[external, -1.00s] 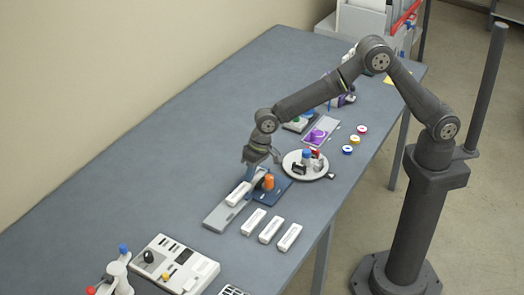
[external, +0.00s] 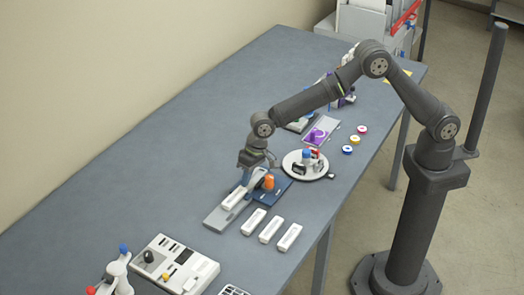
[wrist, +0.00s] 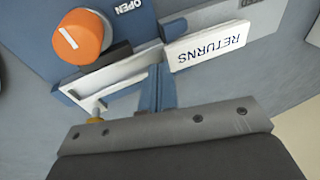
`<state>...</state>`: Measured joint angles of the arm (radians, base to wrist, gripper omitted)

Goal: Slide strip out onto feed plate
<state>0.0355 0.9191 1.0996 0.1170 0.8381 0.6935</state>
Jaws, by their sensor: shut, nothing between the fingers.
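In the external view the strip (external: 234,198) rests along the grey feed plate (external: 217,217) at the lower left of the blue laminator (external: 270,196). The laminator has an orange knob (external: 268,182), and OPEN is printed near the knob (wrist: 82,37) in the wrist view. My gripper (external: 247,178) is shut and empty, low behind the strip's upper end. In the wrist view its narrow fingers (wrist: 161,82) reach close to the strip's end; I cannot tell whether they touch.
Several white pieces, one of them here (external: 270,229), lie right of the feed plate. A round tray (external: 290,168) with small items stands beyond the laminator. A white panel (external: 173,264) stands at the near left.

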